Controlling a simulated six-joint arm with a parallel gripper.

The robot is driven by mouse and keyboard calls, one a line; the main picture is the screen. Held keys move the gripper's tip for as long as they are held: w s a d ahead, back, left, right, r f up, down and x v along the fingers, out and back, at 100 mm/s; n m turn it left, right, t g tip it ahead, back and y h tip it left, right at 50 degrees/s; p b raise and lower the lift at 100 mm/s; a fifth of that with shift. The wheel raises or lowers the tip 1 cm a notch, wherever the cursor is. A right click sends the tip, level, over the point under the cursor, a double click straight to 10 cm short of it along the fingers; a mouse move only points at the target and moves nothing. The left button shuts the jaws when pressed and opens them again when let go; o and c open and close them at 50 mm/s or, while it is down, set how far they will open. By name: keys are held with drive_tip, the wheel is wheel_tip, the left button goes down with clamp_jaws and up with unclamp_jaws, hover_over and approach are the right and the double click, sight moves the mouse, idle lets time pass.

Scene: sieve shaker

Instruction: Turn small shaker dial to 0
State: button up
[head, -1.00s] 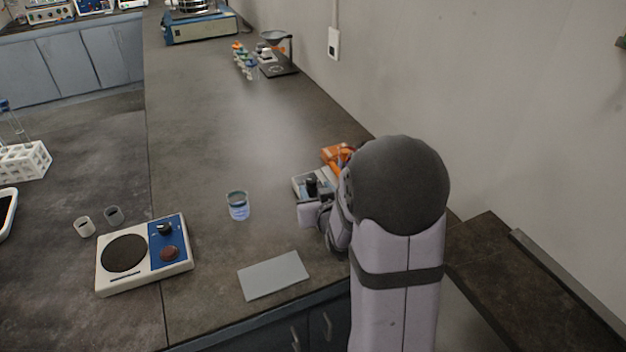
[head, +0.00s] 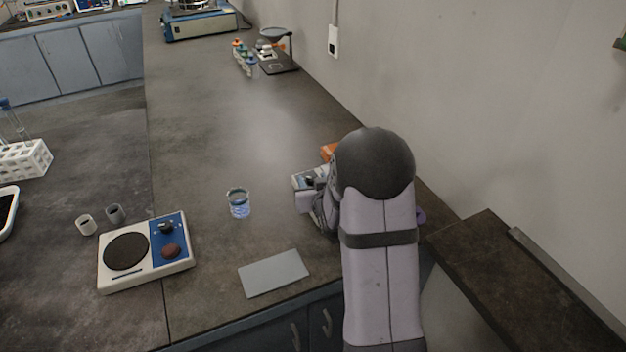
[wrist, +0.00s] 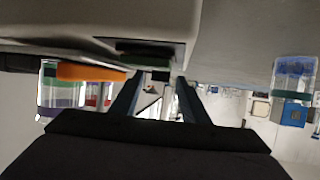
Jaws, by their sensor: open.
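A small light-grey and white box (head: 305,180) stands by the wall side of the bench, mostly hidden behind my arm. A dark part, perhaps its dial, shows at its top, but no marks can be read. My gripper (wrist: 160,82) is open in the wrist view, its two dark fingers close to a pale grey body (wrist: 80,20) with a dark part between the tips. Contact cannot be told. In the head view my arm hides the fingers. A white-and-blue plate device (head: 146,252) with a black dial (head: 166,227) and a reddish knob stands at front left.
An orange object (head: 328,152) is behind the box. A blue-based machine (head: 200,25) stands far back. The middle of the bench is clear.

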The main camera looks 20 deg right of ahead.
drive_tip(key=shift+w+f, duration=0.1)
drive_tip(key=shift+w, duration=0.1)
drive_tip(key=c, duration=1.1)
drive_tip(key=shift+o, duration=0.2)
drive_tip(key=shift+d, duration=0.1)
drive_tip(key=shift+d+n+y, duration=0.1)
drive_tip(key=shift+n+y, duration=0.3)
drive_tip(key=shift+n+t+y, duration=0.3)
drive_tip(key=shift+y, duration=0.1)
drive_tip(key=o, duration=1.1)
drive_tip(key=shift+c, duration=0.2)
drive_tip(key=shift+s, duration=0.1)
